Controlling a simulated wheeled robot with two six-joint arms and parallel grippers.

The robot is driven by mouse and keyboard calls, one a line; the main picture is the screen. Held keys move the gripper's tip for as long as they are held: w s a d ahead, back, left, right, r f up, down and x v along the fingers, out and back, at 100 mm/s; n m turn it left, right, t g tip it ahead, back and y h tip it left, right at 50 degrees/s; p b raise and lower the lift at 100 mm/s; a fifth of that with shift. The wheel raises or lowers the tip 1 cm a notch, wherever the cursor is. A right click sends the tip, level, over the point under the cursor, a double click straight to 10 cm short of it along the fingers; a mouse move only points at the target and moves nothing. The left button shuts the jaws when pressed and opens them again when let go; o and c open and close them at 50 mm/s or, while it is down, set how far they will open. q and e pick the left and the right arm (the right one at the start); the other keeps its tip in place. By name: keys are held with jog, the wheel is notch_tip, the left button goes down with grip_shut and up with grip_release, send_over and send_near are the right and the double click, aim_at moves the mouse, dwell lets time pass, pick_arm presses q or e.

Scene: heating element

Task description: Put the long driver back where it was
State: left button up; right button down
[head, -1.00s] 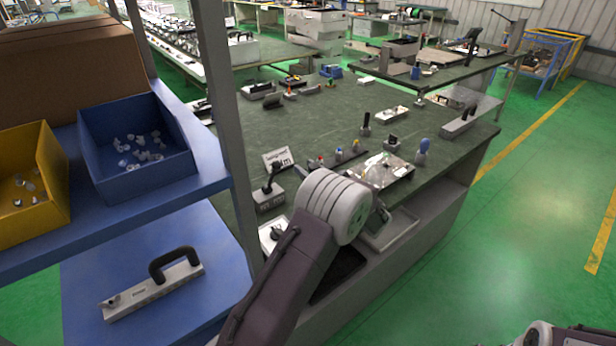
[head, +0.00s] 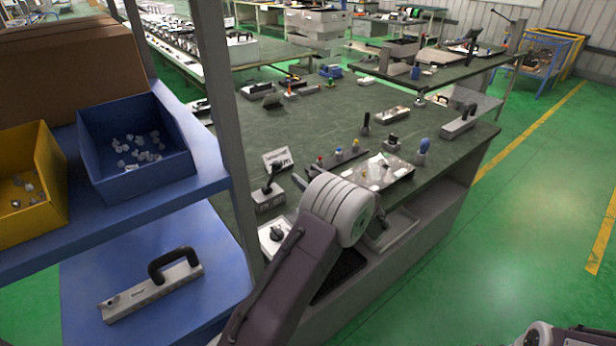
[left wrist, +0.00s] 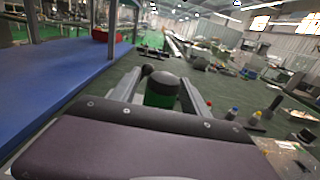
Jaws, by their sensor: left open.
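My left gripper (left wrist: 166,76) is open in the left wrist view, with one finger on each side of a dark round-topped handle with a green band (left wrist: 161,91). This may be the long driver; its shaft and lower end are hidden, and I cannot tell whether the fingers touch it. A grey stand (head: 268,200) with a black upright part is left of the forearm. My right gripper is not in view; only part of that arm shows at bottom right.
The green-topped bench (head: 320,125) holds a tray of parts (head: 398,180), a blue-handled tool (head: 422,150) and a black upright tool (head: 366,123). A blue shelf (head: 215,180) with a post stands close on the left. Bare bench surface shows in the middle.

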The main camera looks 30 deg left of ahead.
pick_arm(q)
jog(key=v, duration=1.2)
jog(key=shift+b, duration=0.3)
jog(key=shift+a+f, duration=0.15)
jog(key=s+a+f+n+g+h, duration=0.1)
jog(key=s+f+n+g+h, duration=0.1)
jog(key=s+f, duration=0.1)
jog(key=s+a+f+n+g+h, duration=0.2)
jog(key=s+f+n+g, duration=0.1)
jog(key=s, duration=0.3)
jog(key=s+a+f+n+g+h, duration=0.1)
jog(key=s+f+n+g+h, duration=0.1)
jog(key=s, duration=0.3)
jog(key=shift+s+a+f+n+h, duration=0.1)
jog(key=shift+f+n+h, duration=0.1)
jog(key=shift+f+n, duration=0.15)
jog(key=shift+s+a+f+n+h, duration=0.1)
jog(key=shift+f+n+h, duration=0.15)
jog(key=shift+f, duration=0.2)
jog(key=s+d+f+n+h, duration=0.2)
jog(key=s+d+n+h, duration=0.1)
jog(key=d+n+h, duration=0.2)
jog(key=s+d+f+n+t+h, duration=0.1)
jog(key=s+d+n+h, duration=0.3)
jog(key=n, duration=0.5)
jog(key=shift+d+f+n+h, duration=0.3)
jog(key=shift+d+f+h, duration=0.2)
jog(key=shift+d, duration=0.25)
